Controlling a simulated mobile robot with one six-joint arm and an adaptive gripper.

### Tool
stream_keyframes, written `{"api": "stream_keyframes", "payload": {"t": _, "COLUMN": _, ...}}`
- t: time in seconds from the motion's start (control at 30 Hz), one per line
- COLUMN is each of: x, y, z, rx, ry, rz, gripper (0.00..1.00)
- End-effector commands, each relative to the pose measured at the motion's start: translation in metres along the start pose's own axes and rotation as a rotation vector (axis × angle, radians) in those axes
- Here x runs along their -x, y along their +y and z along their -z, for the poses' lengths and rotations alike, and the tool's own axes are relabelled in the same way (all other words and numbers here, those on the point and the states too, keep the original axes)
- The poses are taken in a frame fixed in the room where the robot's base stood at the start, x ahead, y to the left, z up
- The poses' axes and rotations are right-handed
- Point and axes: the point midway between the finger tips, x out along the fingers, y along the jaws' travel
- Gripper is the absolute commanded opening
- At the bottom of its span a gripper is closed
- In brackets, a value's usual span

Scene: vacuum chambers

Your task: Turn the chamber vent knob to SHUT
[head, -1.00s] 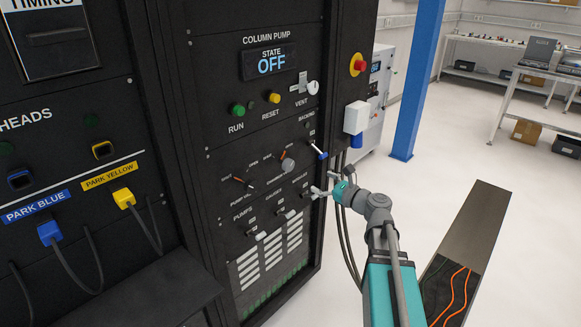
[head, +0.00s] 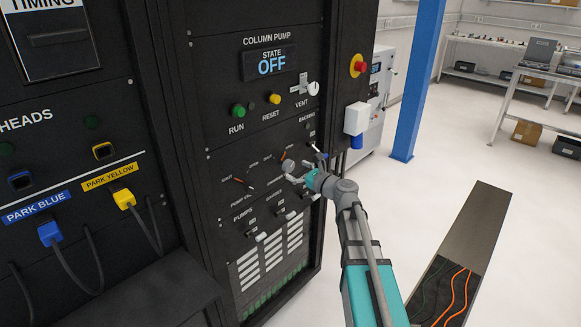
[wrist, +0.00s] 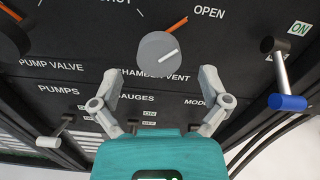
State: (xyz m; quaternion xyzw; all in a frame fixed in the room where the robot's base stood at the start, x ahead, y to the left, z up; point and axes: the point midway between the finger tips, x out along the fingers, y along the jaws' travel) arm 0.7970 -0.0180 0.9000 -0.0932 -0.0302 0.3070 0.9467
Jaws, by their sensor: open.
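The chamber vent knob (wrist: 158,52) is a grey round knob on the black panel, with a white mark on its face. An orange pointer beside it slants up and right, toward the OPEN lettering. In the head view the knob (head: 288,164) is partly covered by my gripper (head: 291,174). In the wrist view my gripper (wrist: 160,82) is open and empty. Its two fingers stand apart, just below the knob in the picture, one to the left and one to the right. I cannot tell whether they touch the panel.
A blue-tipped toggle lever (wrist: 287,98) sticks out to the right of the knob. The pump valve knob (wrist: 12,38) is at the left. Small switches (head: 262,236) sit below. Cables hang by the cabinet's right edge.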

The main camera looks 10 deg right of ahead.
Motion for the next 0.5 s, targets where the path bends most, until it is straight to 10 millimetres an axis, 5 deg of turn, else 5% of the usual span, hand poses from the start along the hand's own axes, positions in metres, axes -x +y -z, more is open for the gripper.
{"api": "stream_keyframes", "payload": {"t": 0.2, "x": -0.026, "y": -0.001, "z": 0.0, "rx": 0.0, "ry": 0.0, "rz": -0.001, "gripper": 0.96}}
{"api": "stream_keyframes", "payload": {"t": 0.5, "x": -0.035, "y": 0.0, "z": 0.0, "rx": 0.0, "ry": 0.0, "rz": 0.0, "gripper": 0.96}}
